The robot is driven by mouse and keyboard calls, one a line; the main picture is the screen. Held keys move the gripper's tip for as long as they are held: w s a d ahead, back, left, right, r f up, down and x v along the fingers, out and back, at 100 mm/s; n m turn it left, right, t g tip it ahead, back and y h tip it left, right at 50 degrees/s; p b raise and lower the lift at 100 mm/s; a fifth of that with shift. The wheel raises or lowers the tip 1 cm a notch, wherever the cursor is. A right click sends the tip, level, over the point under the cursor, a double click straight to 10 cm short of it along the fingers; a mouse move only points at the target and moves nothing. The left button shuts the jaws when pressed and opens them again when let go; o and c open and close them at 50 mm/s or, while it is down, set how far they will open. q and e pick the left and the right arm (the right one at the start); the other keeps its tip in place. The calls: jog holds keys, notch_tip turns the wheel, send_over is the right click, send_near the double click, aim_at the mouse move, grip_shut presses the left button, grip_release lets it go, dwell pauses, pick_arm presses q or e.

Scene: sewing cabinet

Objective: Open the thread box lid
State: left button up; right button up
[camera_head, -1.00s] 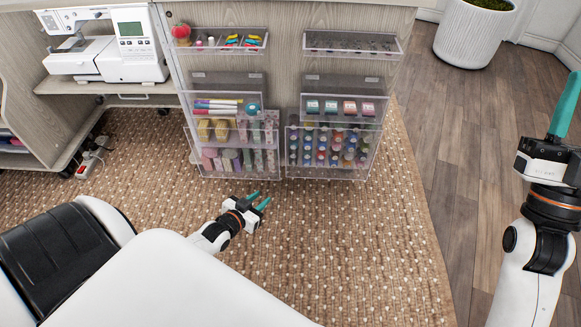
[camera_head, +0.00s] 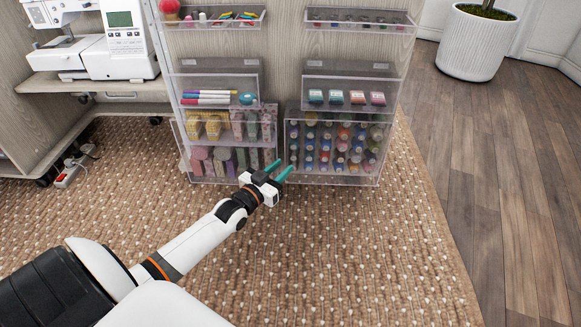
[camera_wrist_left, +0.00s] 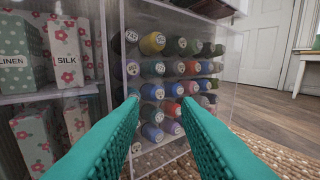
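The thread box (camera_head: 334,150) is a clear box full of colored spools, low on the right of the cabinet panel. Its lid looks closed in the head view. My left gripper (camera_head: 281,171) is at the box's lower left corner, with its teal fingers apart and nothing seen between them. In the left wrist view the open fingers (camera_wrist_left: 160,115) point at the thread box (camera_wrist_left: 175,75), close to its clear front and left edge. Whether a finger touches the box I cannot tell. My right gripper is out of the head view.
A clear box of patterned fabric packs (camera_head: 225,145) stands just left of the thread box. Clear trays with pens (camera_head: 212,97) and small jars (camera_head: 345,97) sit above. A sewing machine (camera_head: 122,40) stands left, a potted plant (camera_head: 475,42) right. The rug (camera_head: 330,255) in front is clear.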

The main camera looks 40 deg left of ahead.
pick_arm(q)
jog(key=w+b, duration=0.2)
jog(key=w, duration=0.3)
jog(key=shift+d, duration=0.1)
grip_shut()
